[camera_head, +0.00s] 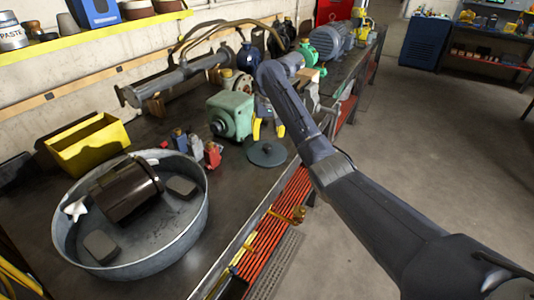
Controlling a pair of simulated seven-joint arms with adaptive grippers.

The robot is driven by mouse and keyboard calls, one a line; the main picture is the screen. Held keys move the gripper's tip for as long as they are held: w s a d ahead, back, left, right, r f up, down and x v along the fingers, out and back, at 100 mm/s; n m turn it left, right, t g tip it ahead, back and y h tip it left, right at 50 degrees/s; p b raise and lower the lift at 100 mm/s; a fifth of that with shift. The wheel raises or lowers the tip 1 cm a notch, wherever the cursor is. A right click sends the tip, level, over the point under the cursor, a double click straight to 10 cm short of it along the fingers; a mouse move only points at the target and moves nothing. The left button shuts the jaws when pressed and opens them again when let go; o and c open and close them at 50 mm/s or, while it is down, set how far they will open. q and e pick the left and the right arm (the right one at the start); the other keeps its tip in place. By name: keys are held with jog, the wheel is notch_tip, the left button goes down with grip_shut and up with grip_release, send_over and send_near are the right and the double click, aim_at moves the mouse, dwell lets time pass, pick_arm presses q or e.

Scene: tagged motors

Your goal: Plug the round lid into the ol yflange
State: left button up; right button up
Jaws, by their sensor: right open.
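A round dark lid (267,154) with a small raised centre lies flat near the front edge of the workbench. My right gripper (268,129), with yellow fingertips, is open just behind and above the lid in the picture. Its fingertips are apart, and I see nothing between them; whether they touch the lid cannot be told. A pale round flange-like part (236,82) stands behind the green gearbox, partly hidden; I cannot tell if it is the task's flange. My left gripper is not in view.
A green gearbox (231,115) stands left of my right gripper. Small red and blue parts (212,154) sit left of the lid. A round metal tub (202,222) holds a dark cylinder (125,192). A yellow bin (92,147) stands behind it. Motors and pipes fill the back.

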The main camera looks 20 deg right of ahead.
aim_at(267, 146)
jog(key=shift+w+f, duration=0.2)
jog(key=shift+f, duration=1.25)
jog(key=shift+f, duration=0.1)
jog(key=shift+w+f, duration=0.25)
jog(key=shift+f, duration=1)
jog(key=shift+w+f, duration=0.2)
jog(key=shift+f, duration=1)
grip_shut()
